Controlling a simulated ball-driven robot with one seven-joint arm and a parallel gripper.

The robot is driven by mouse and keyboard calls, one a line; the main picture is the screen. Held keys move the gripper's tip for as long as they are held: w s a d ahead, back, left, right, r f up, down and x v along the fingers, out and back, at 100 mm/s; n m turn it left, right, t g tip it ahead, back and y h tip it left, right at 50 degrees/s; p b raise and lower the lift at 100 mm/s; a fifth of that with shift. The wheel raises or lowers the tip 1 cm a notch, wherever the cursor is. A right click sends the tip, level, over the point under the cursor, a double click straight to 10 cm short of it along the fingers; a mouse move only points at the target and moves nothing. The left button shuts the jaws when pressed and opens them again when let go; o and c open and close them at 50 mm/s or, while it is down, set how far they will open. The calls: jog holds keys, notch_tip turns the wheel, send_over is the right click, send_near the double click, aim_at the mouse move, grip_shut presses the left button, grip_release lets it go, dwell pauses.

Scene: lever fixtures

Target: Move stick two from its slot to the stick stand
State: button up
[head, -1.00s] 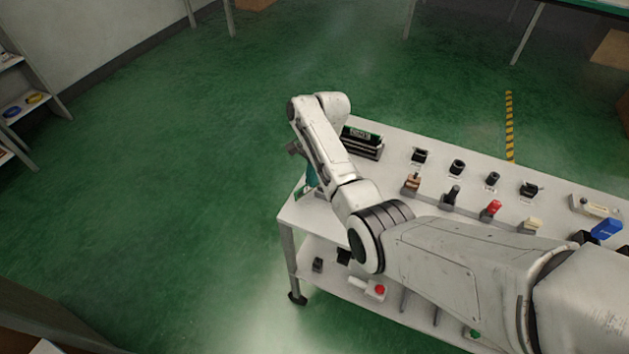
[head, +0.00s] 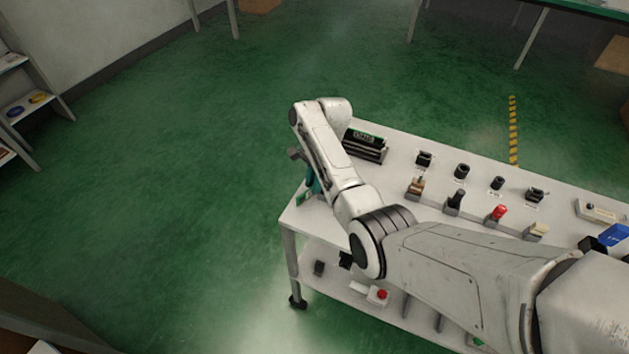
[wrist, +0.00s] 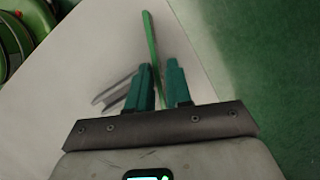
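My gripper (wrist: 160,75) has two teal fingers that stand apart. A thin green stick (wrist: 149,35) runs lengthwise between them in the wrist view, close to the left finger, with a gap toward the right finger. I cannot tell if it is stick two. A grey bracket (wrist: 115,92) shows beside the left finger. In the head view my gripper (head: 312,182) is at the left end of the white table (head: 292,214), mostly hidden by my arm. I cannot tell for sure which object is the stick stand.
A black block with a green top (head: 365,145) stands at the table's far left. Several black fittings and levers, including a red-topped one (head: 498,212), line the table to the right. A lower shelf holds a red button box (head: 378,295). Open green floor lies left.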

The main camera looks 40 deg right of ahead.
jog(key=shift+s, duration=0.2)
jog(key=p+v, duration=0.2)
jog(key=v, duration=1)
jog(key=shift+r, duration=0.3)
jog(key=s+a+f+n, duration=0.2)
jog(key=s+a+f, duration=0.1)
jog(key=s, duration=0.1)
jog(key=s+a+f+n+h, duration=0.1)
jog(key=s+a+f+n, duration=0.2)
jog(key=s+f, duration=0.1)
jog(key=s+a+f+n+h, duration=0.1)
jog(key=s+a+f+n, duration=0.2)
jog(key=s, duration=0.3)
jog(key=shift+s+f, duration=0.2)
jog(key=shift+f, duration=0.35)
jog(key=s+a+r+n, duration=0.1)
jog(key=s+a+n, duration=0.2)
jog(key=s, duration=0.5)
jog(key=s+a+r+n+h, duration=0.1)
jog(key=s+a+n, duration=0.3)
jog(key=s, duration=0.5)
jog(key=n, duration=0.2)
jog(key=shift+s+a+n+t, duration=0.2)
jog(key=shift+n+t, duration=0.1)
jog(key=shift+t, duration=0.1)
